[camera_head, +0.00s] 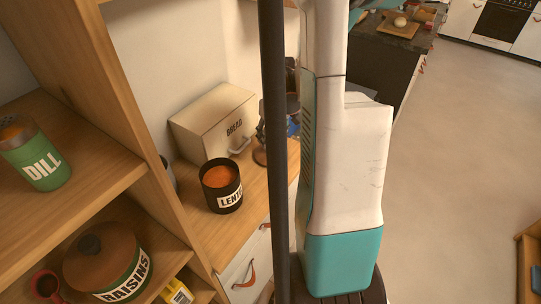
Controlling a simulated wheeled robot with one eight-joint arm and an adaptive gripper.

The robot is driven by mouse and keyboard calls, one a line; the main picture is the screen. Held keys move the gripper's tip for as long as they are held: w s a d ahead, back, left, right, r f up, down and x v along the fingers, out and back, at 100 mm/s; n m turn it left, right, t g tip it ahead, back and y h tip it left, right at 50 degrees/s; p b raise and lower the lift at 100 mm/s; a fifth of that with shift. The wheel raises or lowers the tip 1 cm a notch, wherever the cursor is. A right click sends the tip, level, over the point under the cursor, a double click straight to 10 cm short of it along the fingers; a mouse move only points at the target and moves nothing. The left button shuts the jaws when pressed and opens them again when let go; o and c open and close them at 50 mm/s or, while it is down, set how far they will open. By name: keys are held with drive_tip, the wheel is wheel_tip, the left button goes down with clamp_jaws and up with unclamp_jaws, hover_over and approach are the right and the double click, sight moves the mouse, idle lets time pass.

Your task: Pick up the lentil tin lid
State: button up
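The lentil tin (222,187) is a black round tin with a white label, partly readable as "LENT". It stands upright on the wooden counter, open at the top, with orange contents showing. No lid is on it. A small brown and dark shape (260,152) shows behind and right of the tin, beside the dark pole. It may be the lid, but the pole cuts it off and I cannot be sure. Dark parts near it may belong to my gripper, which is mostly hidden behind the pole and my arm. Its fingers cannot be made out.
A cream bread box (214,122) stands behind the tin. A green dill shaker (36,152) and a lidded raisins tin (104,264) stand on left shelves, with a red cup (46,285) nearby.

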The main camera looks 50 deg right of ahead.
sight(271, 145)
drive_tip(key=shift+w+d+f+b, duration=0.15)
drive_tip(key=shift+f+b, duration=0.2)
drive_tip(key=shift+f, duration=0.55)
drive_tip(key=shift+w+f+b, duration=0.15)
drive_tip(key=shift+f+b, duration=0.25)
drive_tip(key=shift+f, duration=0.55)
drive_tip(key=shift+w+d+f+b, duration=0.15)
drive_tip(key=shift+f+b, duration=0.2)
drive_tip(key=shift+f, duration=0.55)
drive_tip(key=shift+a, duration=0.1)
drive_tip(key=shift+r, duration=0.1)
drive_tip(key=c, duration=1.2)
